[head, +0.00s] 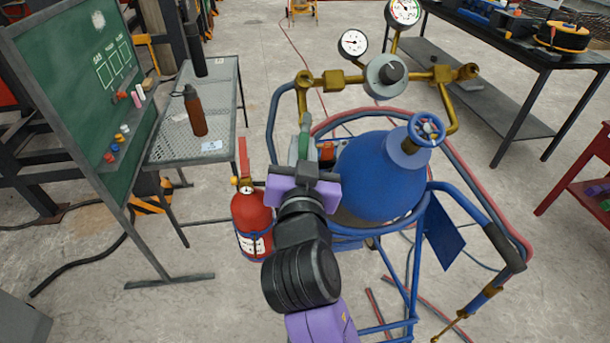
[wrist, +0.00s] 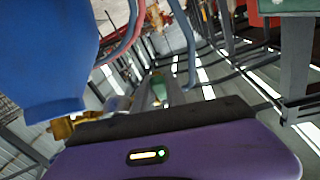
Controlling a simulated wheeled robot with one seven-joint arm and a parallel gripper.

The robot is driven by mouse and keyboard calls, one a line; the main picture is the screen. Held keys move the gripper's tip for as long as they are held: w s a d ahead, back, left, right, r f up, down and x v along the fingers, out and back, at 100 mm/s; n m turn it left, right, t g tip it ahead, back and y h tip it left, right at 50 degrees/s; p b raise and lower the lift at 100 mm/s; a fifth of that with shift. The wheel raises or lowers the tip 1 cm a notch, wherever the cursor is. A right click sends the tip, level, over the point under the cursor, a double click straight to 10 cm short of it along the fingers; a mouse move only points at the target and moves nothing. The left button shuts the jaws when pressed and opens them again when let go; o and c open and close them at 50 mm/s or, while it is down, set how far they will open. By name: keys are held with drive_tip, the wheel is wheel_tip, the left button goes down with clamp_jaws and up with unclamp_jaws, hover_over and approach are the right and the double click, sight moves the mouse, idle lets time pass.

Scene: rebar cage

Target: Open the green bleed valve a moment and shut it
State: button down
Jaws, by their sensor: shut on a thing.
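The green bleed valve shows as a small green part (wrist: 158,88) just beyond my gripper in the wrist view. In the head view my gripper (head: 304,150) is at the left side of the blue cylinder (head: 375,180), under the brass manifold (head: 322,80). It is shut on the green valve's handle, and my wrist and fingers hide most of the valve in the head view. How far the handle is turned cannot be told.
Two gauges (head: 353,43) and a blue handwheel (head: 427,129) stand close to the arm. Hoses and blue cart rails (head: 440,190) surround the cylinder. A red extinguisher (head: 252,222) stands left. A mesh table (head: 200,145) and green board (head: 75,75) are farther left.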

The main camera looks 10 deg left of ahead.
drive_tip(key=w+a+r+m+g+h+b, duration=0.1)
drive_tip(key=a+r+m+g+h+b, duration=0.1)
drive_tip(key=m, duration=0.6)
drive_tip(key=w+a+r+m+g+h+b, duration=0.1)
drive_tip(key=a+m+g+h+b, duration=0.1)
drive_tip(key=m+g+h+b, duration=0.3)
drive_tip(key=shift+a+r+m+h+b, duration=0.35)
drive_tip(key=shift+m+h+b, duration=0.6)
drive_tip(key=shift+m, duration=1.35)
drive_tip(key=shift+d, duration=0.1)
drive_tip(key=c, duration=1.4)
unclamp_jaws()
drive_tip(key=shift+o, duration=0.2)
drive_tip(key=v, duration=0.7)
drive_tip(key=shift+s+r, duration=0.2)
drive_tip(key=shift+r, duration=0.2)
